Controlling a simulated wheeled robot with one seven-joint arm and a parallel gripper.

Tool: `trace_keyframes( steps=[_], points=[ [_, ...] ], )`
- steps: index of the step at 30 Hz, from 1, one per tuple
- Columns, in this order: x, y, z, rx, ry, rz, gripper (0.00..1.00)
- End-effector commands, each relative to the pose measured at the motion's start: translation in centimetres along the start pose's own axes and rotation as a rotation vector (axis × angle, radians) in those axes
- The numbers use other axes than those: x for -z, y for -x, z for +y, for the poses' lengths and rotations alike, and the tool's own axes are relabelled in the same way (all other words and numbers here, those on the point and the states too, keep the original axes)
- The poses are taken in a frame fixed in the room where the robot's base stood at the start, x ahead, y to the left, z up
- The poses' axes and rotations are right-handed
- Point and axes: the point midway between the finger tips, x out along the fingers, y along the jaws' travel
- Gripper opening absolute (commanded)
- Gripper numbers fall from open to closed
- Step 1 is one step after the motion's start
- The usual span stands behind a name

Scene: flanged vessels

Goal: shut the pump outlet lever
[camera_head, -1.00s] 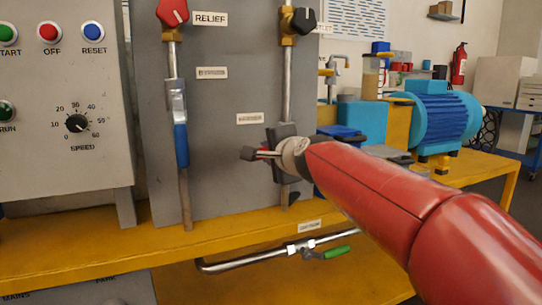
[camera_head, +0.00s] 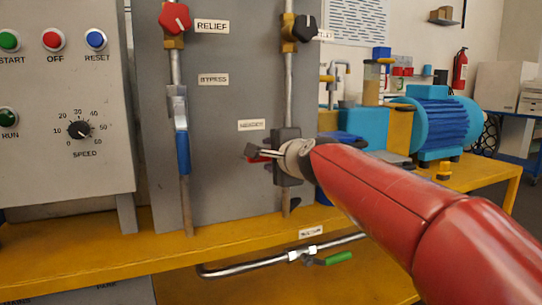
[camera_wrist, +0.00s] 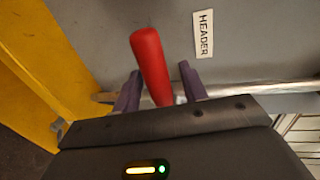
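A red lever handle (camera_wrist: 152,66) stands out from the pipe below the HEADER label (camera_wrist: 204,33) in the wrist view. My gripper (camera_wrist: 160,80) has its two purple-grey fingers on either side of this handle. The handle's base is hidden behind the gripper body. I cannot read which label marks the pump outlet.
A blue-handled bypass lever (camera_head: 183,152) hangs on the left pipe. A red relief knob (camera_head: 175,18) and a black knob (camera_head: 304,28) sit above. A green-handled lever (camera_head: 337,258) is on the low pipe. The yellow bench edge (camera_head: 160,248) runs below.

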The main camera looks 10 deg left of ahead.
Motion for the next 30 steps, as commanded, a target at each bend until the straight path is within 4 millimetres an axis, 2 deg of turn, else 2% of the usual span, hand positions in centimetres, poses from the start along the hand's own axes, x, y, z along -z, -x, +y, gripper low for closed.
trace_keyframes(
  steps=[8, 21, 30],
  points=[
    [0.0, 0.4, 0.0, 0.000, 0.002, 0.000, 0.43],
    [0.0, 6.9, 0.0, 0.001, 0.002, 0.001, 0.43],
    [0.0, 7.8, 0.1, -0.001, 0.001, 0.000, 0.43]
  ],
)
